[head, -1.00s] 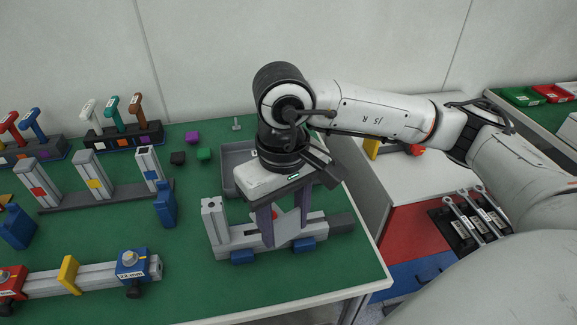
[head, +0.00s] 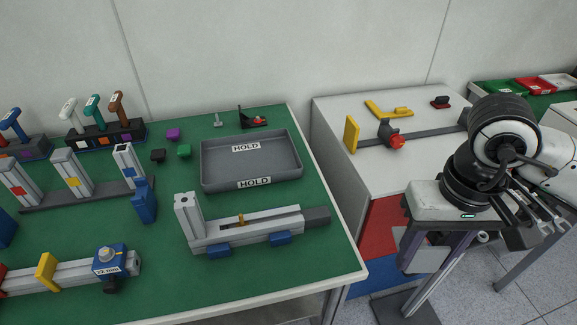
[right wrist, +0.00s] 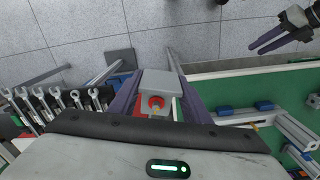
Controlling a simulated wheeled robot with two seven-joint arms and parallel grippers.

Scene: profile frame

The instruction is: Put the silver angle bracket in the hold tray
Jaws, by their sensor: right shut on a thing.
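The hold tray (head: 290,170), grey with HOLD labels, lies empty on the green bench. My right gripper (head: 428,258) hangs right of the bench edge over the floor, fingers down. In the right wrist view it (right wrist: 157,100) is shut on a grey metal piece, seemingly the silver angle bracket (right wrist: 156,80), with a red-ringed round part in front.
A grey profile assembly (head: 250,232) with blue feet stands in front of the tray. A blue block (head: 144,202) and small cubes lie left of it, and a red-black clamp (head: 254,121) behind. A white table (head: 350,120) stands at right, across a gap.

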